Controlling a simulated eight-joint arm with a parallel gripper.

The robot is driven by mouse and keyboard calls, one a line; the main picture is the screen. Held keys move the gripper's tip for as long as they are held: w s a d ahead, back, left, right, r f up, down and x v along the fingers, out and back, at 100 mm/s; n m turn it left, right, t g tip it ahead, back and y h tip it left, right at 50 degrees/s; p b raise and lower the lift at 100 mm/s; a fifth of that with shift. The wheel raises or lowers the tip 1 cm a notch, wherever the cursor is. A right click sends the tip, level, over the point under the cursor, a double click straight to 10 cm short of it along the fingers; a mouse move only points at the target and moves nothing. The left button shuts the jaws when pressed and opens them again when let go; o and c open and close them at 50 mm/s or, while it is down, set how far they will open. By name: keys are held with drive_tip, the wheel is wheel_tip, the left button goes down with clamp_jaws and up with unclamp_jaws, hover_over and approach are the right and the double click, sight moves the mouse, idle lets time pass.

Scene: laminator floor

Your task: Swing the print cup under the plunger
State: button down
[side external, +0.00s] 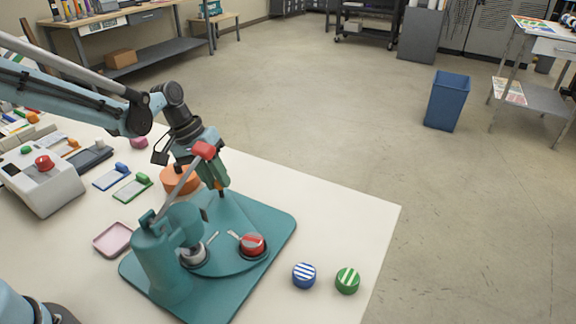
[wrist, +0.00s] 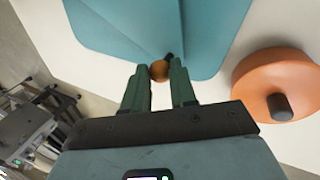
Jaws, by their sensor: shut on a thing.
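A teal badge press (side external: 160,262) stands on the table, with a plunger head (side external: 185,224) and a lever ending in a red grip (side external: 204,150). Its swing plate (side external: 228,222) carries two cups. A cup with a red disc (side external: 252,244) sits at the right, clear of the plunger. A silver cup (side external: 194,256) sits beneath the plunger head. My gripper (side external: 220,190) is at the plate's far end. In the wrist view, my gripper (wrist: 158,82) is shut on a small orange-brown knob (wrist: 159,70) at the plate's tip.
An orange round tub (side external: 178,180) with a dark knob stands close beside my gripper; it also shows in the wrist view (wrist: 262,78). A pink tray (side external: 113,240) lies left of the press. Striped blue (side external: 304,275) and green (side external: 347,280) discs lie at the right.

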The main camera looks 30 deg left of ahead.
drive_tip(key=shift+w+d, duration=0.15)
idle(0.4)
drive_tip(key=shift+w+d+m+g, duration=0.4)
drive_tip(key=shift+d+m, duration=0.2)
drive_tip(key=shift+m, duration=0.4)
drive_tip(key=shift+w+d+m+g, duration=0.35)
drive_tip(key=shift+d+m, duration=0.25)
drive_tip(key=shift+m, duration=0.4)
drive_tip(key=shift+w+d+m+g, duration=0.25)
drive_tip(key=shift+d+m+g, duration=0.1)
drive_tip(key=shift+d+m, duration=0.5)
drive_tip(key=shift+w+d+m+g, duration=0.25)
drive_tip(key=shift+d+m, duration=0.4)
drive_tip(key=shift+m, duration=0.4)
drive_tip(key=shift+s+d+m+g+y, duration=0.1)
drive_tip(key=shift+d+m+g+y, duration=0.25)
drive_tip(key=shift+d+m, duration=0.65)
drive_tip(key=shift+s+d+m+g+y, duration=0.15)
drive_tip(key=shift+d+m+g, duration=0.25)
drive_tip(key=shift+d+m, duration=0.55)
drive_tip(key=shift+s+d+m+g+y, duration=0.25)
drive_tip(key=shift+d+m, duration=0.3)
drive_tip(key=shift+m, duration=0.5)
drive_tip(key=shift+s+d+m+g+y, duration=0.15)
drive_tip(key=shift+s+d+m+y, duration=0.15)
drive_tip(key=shift+d+m, duration=0.5)
drive_tip(key=shift+s+a+m, duration=0.1)
drive_tip(key=shift+s+m, duration=0.1)
drive_tip(key=shift+m, duration=0.2)
